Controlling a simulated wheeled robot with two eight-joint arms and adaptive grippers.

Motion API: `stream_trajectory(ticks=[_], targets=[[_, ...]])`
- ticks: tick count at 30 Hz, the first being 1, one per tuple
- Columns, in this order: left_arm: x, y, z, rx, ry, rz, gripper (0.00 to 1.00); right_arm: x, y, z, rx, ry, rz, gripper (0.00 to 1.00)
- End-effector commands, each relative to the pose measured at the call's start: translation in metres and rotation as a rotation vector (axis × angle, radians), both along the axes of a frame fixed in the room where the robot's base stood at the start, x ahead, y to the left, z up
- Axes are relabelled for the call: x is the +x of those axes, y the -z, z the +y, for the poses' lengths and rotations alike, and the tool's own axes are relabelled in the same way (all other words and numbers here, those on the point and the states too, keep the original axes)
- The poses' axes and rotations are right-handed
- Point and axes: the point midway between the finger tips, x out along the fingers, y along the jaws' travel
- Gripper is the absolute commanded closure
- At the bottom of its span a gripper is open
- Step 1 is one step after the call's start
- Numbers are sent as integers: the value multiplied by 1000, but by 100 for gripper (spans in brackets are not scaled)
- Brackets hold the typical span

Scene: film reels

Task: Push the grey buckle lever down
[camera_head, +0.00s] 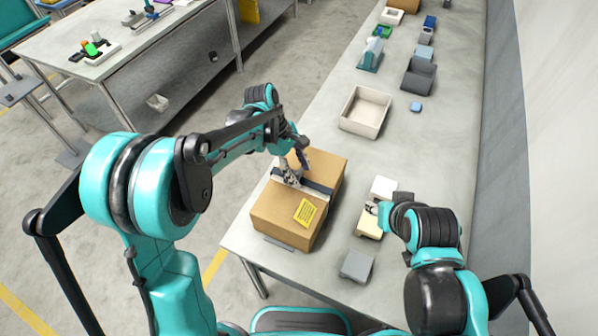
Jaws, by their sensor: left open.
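A brown cardboard box (275,213) stands on the grey bench with a dark strap (318,187) across its top. A small grey metal buckle (288,174) sits on the strap at the box's left side; its lever is too small to make out clearly. My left gripper (303,164) is open, right above the box top beside the buckle. I cannot tell whether it touches the buckle. My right gripper (374,208) is to the right of the box, over a cream block (368,224); its fingers are too small to read.
A yellow label (305,212) is on the box. A white block (383,187) and a grey block (356,266) stand right of it. A cream tray (365,111) and grey bins (418,76) lie farther back. The wall bounds the bench on the right.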

Motion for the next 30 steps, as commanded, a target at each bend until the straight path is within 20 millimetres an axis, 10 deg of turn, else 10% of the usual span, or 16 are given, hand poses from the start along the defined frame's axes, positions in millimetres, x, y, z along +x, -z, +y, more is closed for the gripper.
stream_trajectory(ticks=[8,14,30], targets=[[0,2,-1,0,0,0,52,0,0,0,0,0,0,60],[0,1,-1,0,1,0,100,0,0,0,0,0,0,60],[-4,1,-7,130,5,-55,100,0,-5,0,0,0,0,60]])
